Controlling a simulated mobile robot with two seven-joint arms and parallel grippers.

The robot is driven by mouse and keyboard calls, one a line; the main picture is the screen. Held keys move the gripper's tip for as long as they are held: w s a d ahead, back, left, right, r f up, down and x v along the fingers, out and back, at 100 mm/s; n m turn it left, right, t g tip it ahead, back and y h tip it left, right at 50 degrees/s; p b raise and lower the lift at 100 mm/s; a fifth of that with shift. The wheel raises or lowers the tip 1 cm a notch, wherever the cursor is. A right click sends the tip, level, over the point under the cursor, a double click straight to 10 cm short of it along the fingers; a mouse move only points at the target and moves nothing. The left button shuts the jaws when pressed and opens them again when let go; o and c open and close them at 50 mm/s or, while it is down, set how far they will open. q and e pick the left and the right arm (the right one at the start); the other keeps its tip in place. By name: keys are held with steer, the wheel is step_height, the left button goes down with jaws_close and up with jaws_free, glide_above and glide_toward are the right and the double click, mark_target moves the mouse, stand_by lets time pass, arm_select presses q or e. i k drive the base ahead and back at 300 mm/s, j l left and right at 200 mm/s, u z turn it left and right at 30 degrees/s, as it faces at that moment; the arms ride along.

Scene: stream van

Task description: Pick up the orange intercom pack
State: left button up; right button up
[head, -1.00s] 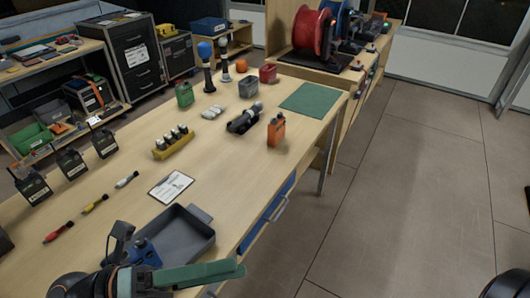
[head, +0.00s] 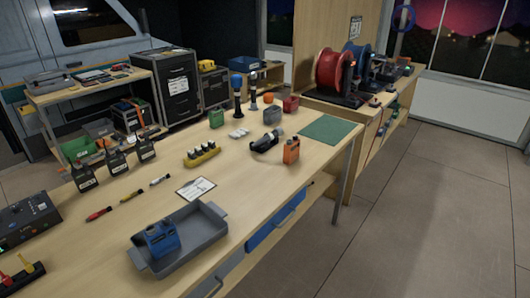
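The orange intercom pack (head: 291,151) stands upright on the wooden table (head: 250,200), near its right-hand edge. It is a small orange box with a dark top. It stands just right of a black clamp-like device (head: 266,142) and in front of the green mat (head: 326,129). Neither of my grippers shows in the head view now.
A grey tray (head: 207,243) at the table's near end holds a blue pack (head: 162,241). A white card (head: 196,188), a yellow battery rack (head: 202,154), several radios and cable pieces stand to the left. Open floor (head: 420,220) lies to the right.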

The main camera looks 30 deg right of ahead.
mark_target(290, 151)
steer(key=l+u, duration=0.2)
steer(key=u, duration=0.15)
steer(key=i+l+u, duration=0.1)
steer(key=u, duration=0.25)
steer(key=l+u, duration=0.6)
steer(key=l, duration=0.15)
steer(key=k+l+u, duration=0.2)
steer(key=l, duration=0.2)
steer(key=l+u, duration=0.15)
steer(key=l, duration=0.3)
steer(key=k+l+u, duration=0.15)
steer(key=l, duration=0.25)
steer(key=k+l, duration=0.1)
steer(key=l, duration=0.25)
steer(key=k+l, duration=0.15)
steer(key=l, duration=0.2)
steer(key=k+l+u, duration=0.1)
steer(key=l, duration=0.25)
steer(key=k+l, duration=0.15)
steer(key=l, duration=0.2)
steer(key=k+l, duration=0.1)
steer(key=l, duration=0.25)
steer(key=l+u, duration=0.05)
